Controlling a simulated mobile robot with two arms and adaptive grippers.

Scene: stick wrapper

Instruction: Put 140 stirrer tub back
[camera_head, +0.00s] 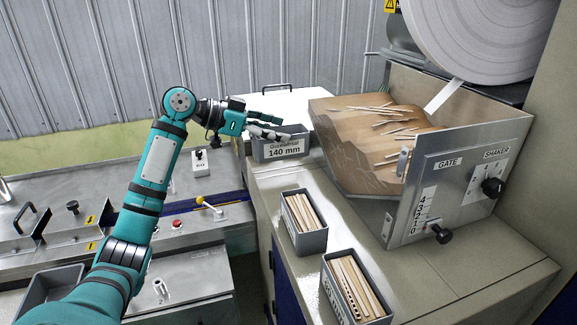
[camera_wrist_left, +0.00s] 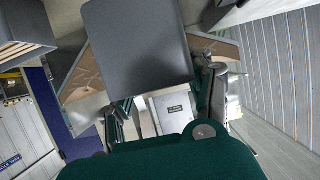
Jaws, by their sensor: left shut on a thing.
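The grey tub labelled 140 mm (camera_head: 280,149) is at the back left of the machine top, close to the hopper's left side. My left gripper (camera_head: 272,134) reaches over it from the left and is shut on it near its upper edge. In the left wrist view a plain dark grey face of the tub (camera_wrist_left: 137,45) fills the upper middle, and my gripper fingers (camera_wrist_left: 165,100) show below it. I cannot tell whether the tub rests on the surface or hangs just above it. Its contents are hidden.
Two grey tubs of wooden sticks, a nearer one (camera_head: 357,288) and a farther one (camera_head: 304,225), stand on the machine top. The steel hopper (camera_head: 470,150) with loose sticks is to the right. A small yellow-tipped lever (camera_head: 208,204) stands left of the machine. The front right top is clear.

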